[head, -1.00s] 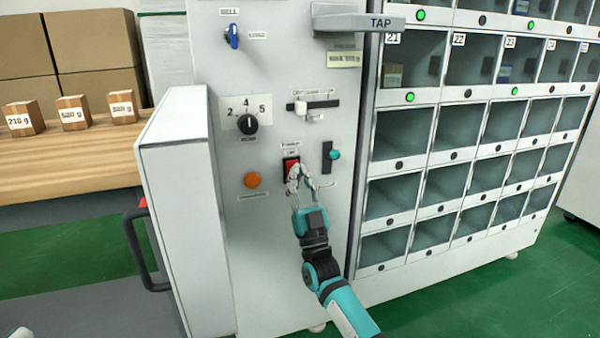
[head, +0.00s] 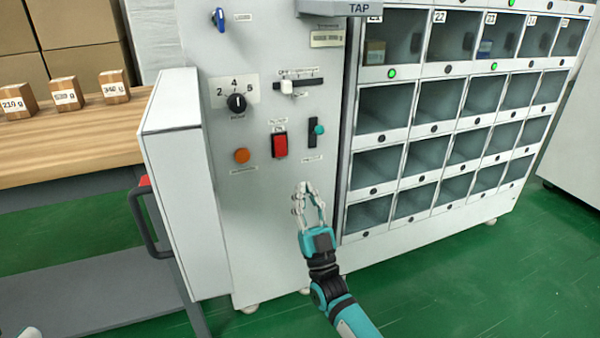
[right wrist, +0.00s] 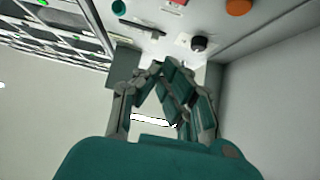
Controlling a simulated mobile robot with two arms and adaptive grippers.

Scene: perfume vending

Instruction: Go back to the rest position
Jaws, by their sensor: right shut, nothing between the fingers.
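My right gripper (head: 306,188) is in front of the vending machine's grey control panel (head: 265,205), below the red switch (head: 279,145) and apart from it. Its fingertips are together and nothing is between them. In the right wrist view the same gripper (right wrist: 166,68) shows its fingers meeting at the tips, with the panel's controls beyond them at the top. A small pale piece at the bottom left edge of the head view looks like the tip of my left gripper (head: 31,332); the rest of it is out of frame.
The panel also bears an orange button (head: 241,156), a black dial (head: 236,102), a blue switch (head: 219,18) and a teal-knobbed slider (head: 318,130). Glass-fronted compartments (head: 430,110) stand to the right. A wooden table (head: 80,145) with small boxes and a black handle (head: 150,225) are on the left.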

